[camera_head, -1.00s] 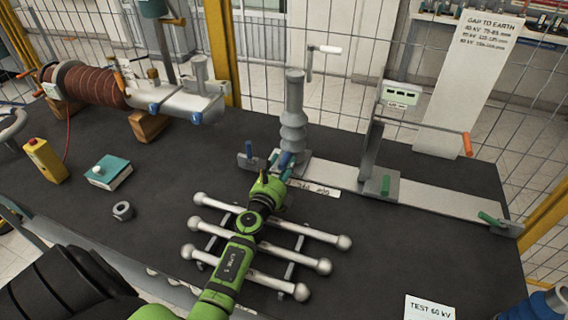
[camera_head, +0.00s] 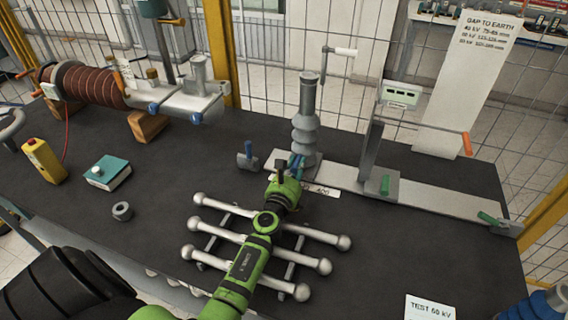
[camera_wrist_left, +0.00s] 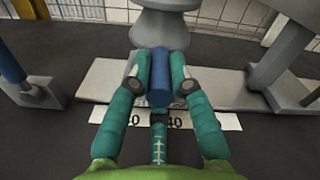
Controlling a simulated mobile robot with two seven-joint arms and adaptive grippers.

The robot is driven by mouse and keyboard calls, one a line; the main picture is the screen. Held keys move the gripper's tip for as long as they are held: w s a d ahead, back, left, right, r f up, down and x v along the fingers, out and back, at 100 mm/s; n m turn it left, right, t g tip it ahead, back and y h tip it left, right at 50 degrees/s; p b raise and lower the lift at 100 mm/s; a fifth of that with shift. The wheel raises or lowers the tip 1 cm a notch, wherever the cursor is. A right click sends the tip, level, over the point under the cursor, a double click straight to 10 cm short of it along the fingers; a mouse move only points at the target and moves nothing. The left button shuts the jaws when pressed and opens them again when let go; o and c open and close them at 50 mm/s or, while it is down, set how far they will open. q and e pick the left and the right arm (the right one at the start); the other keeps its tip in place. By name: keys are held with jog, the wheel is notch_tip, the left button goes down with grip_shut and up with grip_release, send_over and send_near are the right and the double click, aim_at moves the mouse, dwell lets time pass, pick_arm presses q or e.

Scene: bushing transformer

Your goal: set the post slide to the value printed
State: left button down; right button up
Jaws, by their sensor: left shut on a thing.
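A grey ribbed post (camera_head: 306,115) stands upright on its slide foot on the pale rail (camera_head: 445,199). My left gripper (camera_head: 294,168) is at the foot of the post. In the left wrist view the teal fingers (camera_wrist_left: 162,86) are shut on the blue handle (camera_wrist_left: 160,75) at the front of the foot. A white scale label (camera_head: 325,192) lies in front of the rail, partly hidden by the gripper; only "40" reads clearly in the left wrist view. A card (camera_head: 430,307) says "TEST 60 kV". A "GAP TO EARTH" sheet (camera_head: 470,80) lists values too small to read surely.
A rack of silver ball-ended bars (camera_head: 300,262) lies under my arm. A nut (camera_head: 122,211) and teal box (camera_head: 107,172) sit left.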

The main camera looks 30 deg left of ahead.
pick_arm(q)
jog(key=shift+w+d, duration=0.15)
jog(key=shift+d, duration=0.5)
jog(key=shift+w+d, duration=0.15)
jog(key=shift+d, duration=0.45)
pick_arm(e)
jog(key=shift+f, duration=0.1)
pick_arm(q)
jog(key=c, duration=1.1)
grip_release()
jog(key=shift+a, duration=0.1)
pick_arm(e)
jog(key=shift+d, duration=0.1)
pick_arm(q)
jog(key=v, duration=0.7)
jog(key=shift+s, duration=0.3)
pick_arm(e)
jog(key=shift+w, duration=0.1)
